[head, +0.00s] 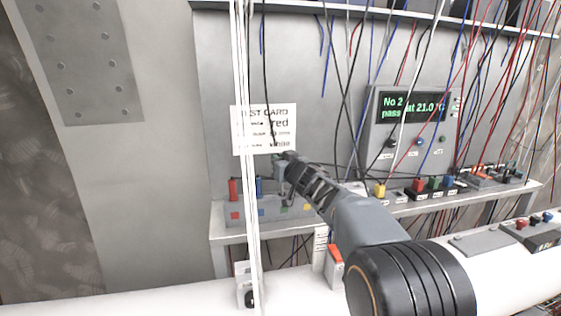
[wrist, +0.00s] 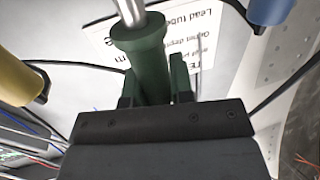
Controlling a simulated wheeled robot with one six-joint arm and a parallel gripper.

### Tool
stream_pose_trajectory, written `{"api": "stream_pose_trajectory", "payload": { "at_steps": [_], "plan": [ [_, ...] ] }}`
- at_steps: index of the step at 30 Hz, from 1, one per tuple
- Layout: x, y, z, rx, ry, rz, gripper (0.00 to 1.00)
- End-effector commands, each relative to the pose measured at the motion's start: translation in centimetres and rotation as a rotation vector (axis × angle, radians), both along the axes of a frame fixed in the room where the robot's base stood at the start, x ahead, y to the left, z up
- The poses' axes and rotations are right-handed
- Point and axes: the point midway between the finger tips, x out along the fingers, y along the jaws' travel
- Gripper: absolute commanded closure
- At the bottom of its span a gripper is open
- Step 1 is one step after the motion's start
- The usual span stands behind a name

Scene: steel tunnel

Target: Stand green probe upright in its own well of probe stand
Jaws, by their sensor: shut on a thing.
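My gripper (head: 283,172) is above the grey probe stand (head: 240,212), which sits on the shelf and has coloured squares on its front. In the wrist view my gripper (wrist: 155,92) is shut on the green probe (wrist: 150,62). Its green handle lies between the fingers and its metal shaft points toward the top of the picture. The head view does not show the probe clearly behind the gripper. I cannot tell whether its tip is inside a well.
A red probe (head: 233,189) and a blue probe (head: 258,186) stand at the stand's left. A yellow handle (wrist: 20,80) is at the wrist view's left. White cables (head: 246,100) hang in front of the stand. A display box (head: 413,125) is on the wall.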

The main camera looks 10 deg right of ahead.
Motion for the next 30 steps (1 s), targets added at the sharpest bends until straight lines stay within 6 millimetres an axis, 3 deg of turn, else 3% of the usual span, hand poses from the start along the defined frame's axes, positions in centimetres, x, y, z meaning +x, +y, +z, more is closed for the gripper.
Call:
{"api": "stream_pose_trajectory", "payload": {
  "at_steps": [30],
  "plan": [
    [0.0,0.0,-2.7,0.000,0.000,0.000,1.00]
  ]
}}
